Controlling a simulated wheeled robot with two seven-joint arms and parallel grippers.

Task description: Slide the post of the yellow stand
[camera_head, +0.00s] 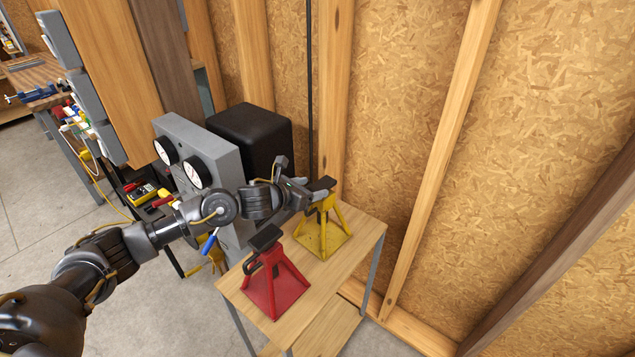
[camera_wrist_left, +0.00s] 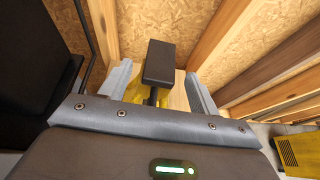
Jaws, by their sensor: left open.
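The yellow stand (camera_head: 322,234) stands upright on the wooden table, with a dark saddle (camera_head: 321,184) on top of its post. My left gripper (camera_head: 306,187) is at the top of this stand. In the left wrist view, the gripper (camera_wrist_left: 160,85) is open, with one finger on each side of the dark saddle (camera_wrist_left: 158,62) and the post below it. I cannot tell whether the fingers touch the post. The stand's body is mostly hidden in the wrist view. My right gripper is not in view.
A red stand (camera_head: 274,285) with a dark saddle is on the same table (camera_head: 358,240), nearer and to the left. A grey box with dials (camera_head: 205,165) and a black box (camera_head: 250,138) stand behind my left arm. Wooden wall studs (camera_head: 440,150) rise behind the table.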

